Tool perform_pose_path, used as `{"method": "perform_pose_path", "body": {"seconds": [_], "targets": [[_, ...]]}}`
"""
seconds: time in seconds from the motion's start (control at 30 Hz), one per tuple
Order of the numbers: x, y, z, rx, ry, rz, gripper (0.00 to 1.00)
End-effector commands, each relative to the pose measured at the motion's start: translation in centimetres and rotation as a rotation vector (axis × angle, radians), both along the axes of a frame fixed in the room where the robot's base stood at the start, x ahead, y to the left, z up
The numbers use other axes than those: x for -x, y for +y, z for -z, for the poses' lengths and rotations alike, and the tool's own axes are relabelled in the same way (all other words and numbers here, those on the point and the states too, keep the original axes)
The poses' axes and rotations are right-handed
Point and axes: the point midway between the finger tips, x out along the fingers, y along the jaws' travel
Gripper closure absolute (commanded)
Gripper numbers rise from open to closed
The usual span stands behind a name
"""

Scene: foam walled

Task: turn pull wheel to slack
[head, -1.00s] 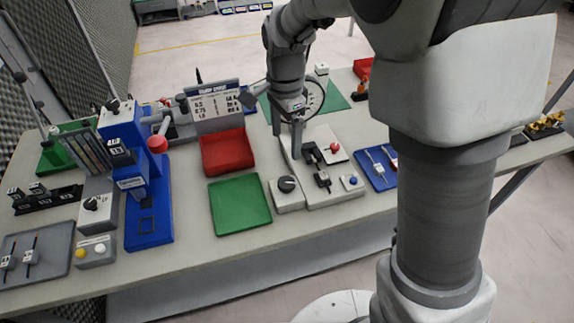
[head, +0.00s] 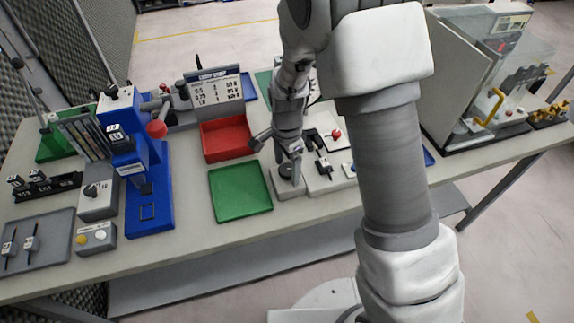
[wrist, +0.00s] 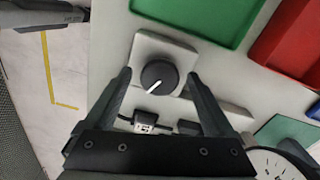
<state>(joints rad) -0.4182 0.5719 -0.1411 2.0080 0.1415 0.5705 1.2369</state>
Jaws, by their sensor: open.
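The pull wheel appears to be the black round knob (wrist: 159,77) with a white pointer line, on a light grey block. In the wrist view the pointer is toward the lower left. In the head view the knob (head: 286,171) is at the front of the pale fixture, partly hidden by my gripper. My gripper (head: 291,163) points down over it. In the wrist view its two dark fingers (wrist: 158,74) are spread, one at each side of the knob, with visible gaps. I cannot tell how far above the block the fingertips are. No slack marking is readable.
A green tray (head: 240,190) lies left of the knob, with a red tray (head: 225,140) behind it. A blue press-like station (head: 148,200) stands further left. The fixture's small levers and red button (head: 336,134) are close on the right. Bare table lies in front.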

Motion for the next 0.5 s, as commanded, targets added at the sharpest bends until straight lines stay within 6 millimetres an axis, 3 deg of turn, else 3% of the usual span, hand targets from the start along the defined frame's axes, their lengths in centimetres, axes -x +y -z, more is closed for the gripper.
{"method": "perform_pose_path", "body": {"seconds": [0.17,0.5], "targets": [[0.01,0.0,-0.01,0.0,0.0,0.0,0.15],[0.0,-0.01,-0.04,0.0,0.0,0.0,0.76]]}}
